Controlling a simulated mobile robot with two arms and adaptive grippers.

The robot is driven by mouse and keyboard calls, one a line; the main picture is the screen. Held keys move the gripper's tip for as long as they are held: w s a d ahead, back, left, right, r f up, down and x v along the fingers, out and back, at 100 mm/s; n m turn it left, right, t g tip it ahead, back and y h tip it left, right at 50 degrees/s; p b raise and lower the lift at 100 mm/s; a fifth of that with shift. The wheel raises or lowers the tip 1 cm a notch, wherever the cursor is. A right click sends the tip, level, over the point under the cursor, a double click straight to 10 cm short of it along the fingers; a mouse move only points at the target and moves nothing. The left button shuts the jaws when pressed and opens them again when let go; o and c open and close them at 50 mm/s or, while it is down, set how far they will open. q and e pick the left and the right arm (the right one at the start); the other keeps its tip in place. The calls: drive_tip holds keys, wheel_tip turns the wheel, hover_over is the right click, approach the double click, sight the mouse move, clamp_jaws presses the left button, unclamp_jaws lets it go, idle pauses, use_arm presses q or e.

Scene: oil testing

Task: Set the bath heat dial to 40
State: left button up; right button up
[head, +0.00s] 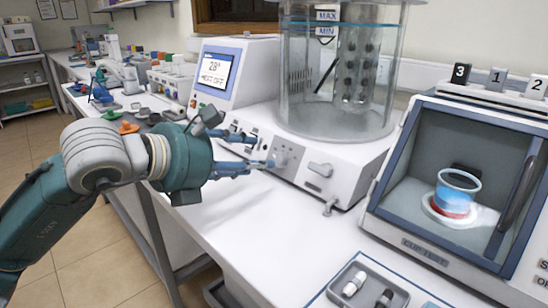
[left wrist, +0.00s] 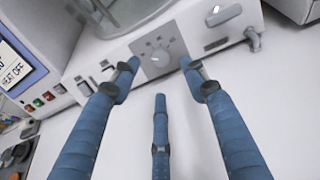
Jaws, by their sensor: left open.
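The bath heat dial (left wrist: 159,56) is a small light knob on a grey plate with scale marks, on the front of the white bath base. Its exact setting is too small to read. In the head view the grey dial plate (head: 290,156) shows just beyond my fingertips. My left gripper (head: 263,150) is open, with blue fingers pointing at the plate. In the left wrist view, two fingertips of the left gripper (left wrist: 159,63) flank the dial, and a third finger lies below it. I cannot tell whether any finger touches the knob. The display (head: 214,72) reads about 28 and HEAT OFF.
A clear glass bath vessel (head: 335,75) stands on the base. A drain tap (head: 330,205) and a lever (head: 320,169) sit right of the dial. A cup test chamber (head: 450,190) and a small tray (head: 362,290) are at right. The bench (head: 235,235) in front is clear.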

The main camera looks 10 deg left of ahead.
sight(277, 159)
use_arm(q)
drive_tip(key=x, duration=0.7)
drive_tip(key=shift+w+d+f, duration=0.1)
drive_tip(key=shift+d, duration=0.05)
clamp_jaws()
